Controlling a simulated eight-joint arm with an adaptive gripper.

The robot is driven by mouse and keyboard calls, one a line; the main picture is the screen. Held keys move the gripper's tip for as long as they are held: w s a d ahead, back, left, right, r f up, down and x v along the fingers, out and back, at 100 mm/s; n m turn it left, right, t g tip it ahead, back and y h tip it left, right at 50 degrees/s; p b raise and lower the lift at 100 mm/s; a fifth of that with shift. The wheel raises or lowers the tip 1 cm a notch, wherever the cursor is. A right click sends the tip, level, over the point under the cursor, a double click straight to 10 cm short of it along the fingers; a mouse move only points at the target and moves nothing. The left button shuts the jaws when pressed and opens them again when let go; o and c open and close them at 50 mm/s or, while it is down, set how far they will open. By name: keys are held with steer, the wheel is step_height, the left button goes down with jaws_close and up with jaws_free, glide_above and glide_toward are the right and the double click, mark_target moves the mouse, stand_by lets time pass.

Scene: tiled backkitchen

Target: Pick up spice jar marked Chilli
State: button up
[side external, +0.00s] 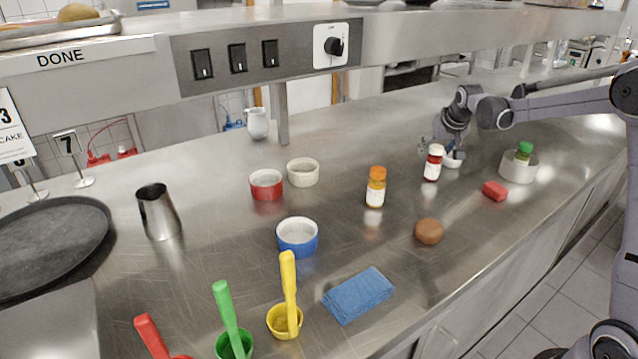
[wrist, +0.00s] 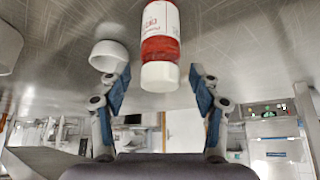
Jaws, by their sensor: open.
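A spice jar with red contents and a white lid (side external: 432,163) stands upright on the steel counter. Its label is too small to read in the side view. In the wrist view the same jar (wrist: 160,45) appears upside down, with red lettering I cannot make out. My gripper (side external: 443,150) is just behind it, low over the counter. In the wrist view my open gripper (wrist: 160,82) has a finger on each side of the jar's lid end, with visible gaps. An orange jar (side external: 376,187) stands to the left. A green-lidded jar (side external: 524,150) sits in a white bowl (side external: 518,172).
A small white bowl (side external: 453,161) is close beside my gripper and also shows in the wrist view (wrist: 108,55). Ramekins, scoops and a blue cloth (side external: 358,295) are left.

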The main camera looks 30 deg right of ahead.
jaws_close()
steer(key=shift+r, duration=0.1)
